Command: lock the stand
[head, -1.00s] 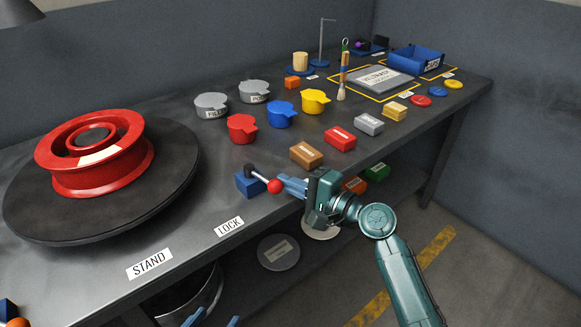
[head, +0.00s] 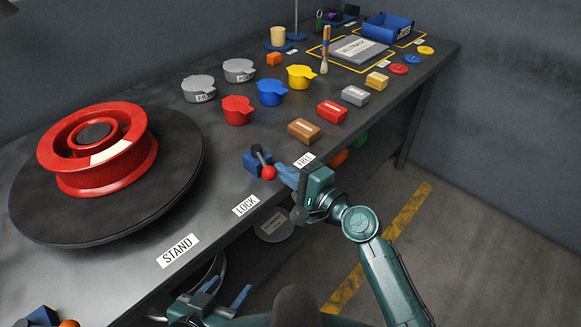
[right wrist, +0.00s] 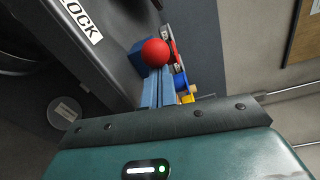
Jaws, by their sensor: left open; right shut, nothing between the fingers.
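The stand is a dark round turntable (head: 180,190) bearing a red wheel rim (head: 130,165). Its lever has a blue block (head: 250,163), a dark rod and a red ball knob (head: 268,172) at the bench's front edge. The knob lies between the LOCK label (head: 246,205) and the FREE label (head: 304,160). My right gripper (head: 280,170) is shut and empty, its blue fingertips against or just beside the knob's right side. The right wrist view shows the red knob (right wrist: 155,52) at the fingertips; contact is unclear. My left gripper (head: 227,290) is open and empty below the bench's front edge.
Behind the lever stand red (head: 237,111), blue (head: 270,93) and yellow (head: 300,77) cups, with two grey ones. A brown box (head: 304,131) sits near the lever's right. The bench strip around the STAND label (head: 178,250) is clear.

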